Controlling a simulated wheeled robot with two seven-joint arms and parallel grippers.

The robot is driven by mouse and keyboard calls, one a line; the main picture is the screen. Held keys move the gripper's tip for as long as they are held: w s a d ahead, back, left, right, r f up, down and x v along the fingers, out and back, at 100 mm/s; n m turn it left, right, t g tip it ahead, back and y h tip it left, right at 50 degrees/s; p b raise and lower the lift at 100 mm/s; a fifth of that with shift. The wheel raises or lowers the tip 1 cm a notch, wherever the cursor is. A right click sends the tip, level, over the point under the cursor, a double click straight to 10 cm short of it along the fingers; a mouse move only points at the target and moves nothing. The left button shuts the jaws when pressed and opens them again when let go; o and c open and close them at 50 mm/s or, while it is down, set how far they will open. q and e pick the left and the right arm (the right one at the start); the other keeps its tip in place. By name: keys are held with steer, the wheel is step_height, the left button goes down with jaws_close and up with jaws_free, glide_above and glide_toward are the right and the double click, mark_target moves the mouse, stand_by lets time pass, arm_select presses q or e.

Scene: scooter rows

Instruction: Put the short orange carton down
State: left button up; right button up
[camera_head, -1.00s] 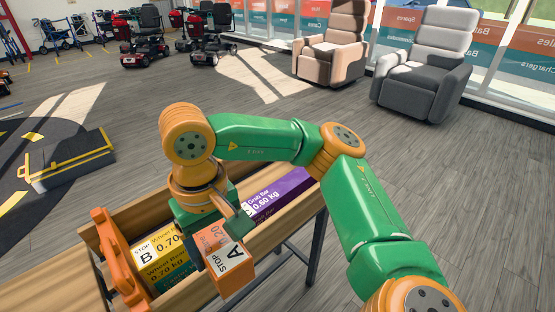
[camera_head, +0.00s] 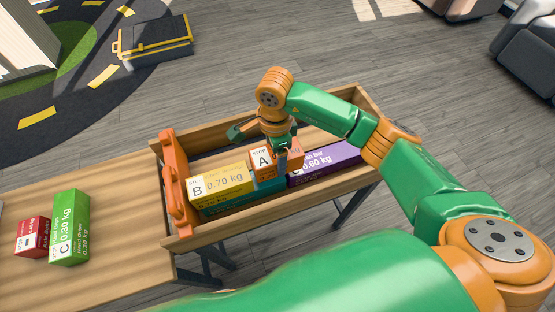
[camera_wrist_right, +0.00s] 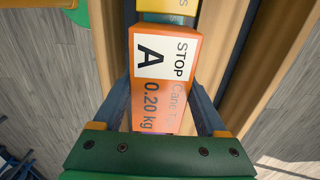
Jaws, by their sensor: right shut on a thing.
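The short orange carton (camera_head: 262,162), marked A and 0.20 kg, is in my right gripper (camera_head: 283,150), inside the wooden trough (camera_head: 215,236). In the right wrist view the carton (camera_wrist_right: 165,85) lies between the two fingers, its label facing the camera. In the head view it stands between a yellow carton (camera_head: 221,187) marked B and a purple carton (camera_head: 325,163), with a teal carton (camera_head: 268,188) low in front of it. I cannot tell whether its underside touches anything. My left gripper is out of view.
An orange end piece (camera_head: 174,185) closes the trough's left end. A green carton (camera_head: 69,228) marked C and a red carton (camera_head: 33,237) stand on the wooden table (camera_head: 110,275) at left. A dark case (camera_head: 155,41) lies on the floor behind.

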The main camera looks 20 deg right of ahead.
step_height(320, 180, down, 3)
steer(key=shift+s+f, duration=0.1)
steer(key=shift+f, duration=0.35)
steer(key=o, duration=1.5)
steer(key=shift+r, duration=0.35)
step_height(320, 180, up, 12)
steer(key=shift+f+b, duration=0.1)
steer(key=shift+b, duration=0.6)
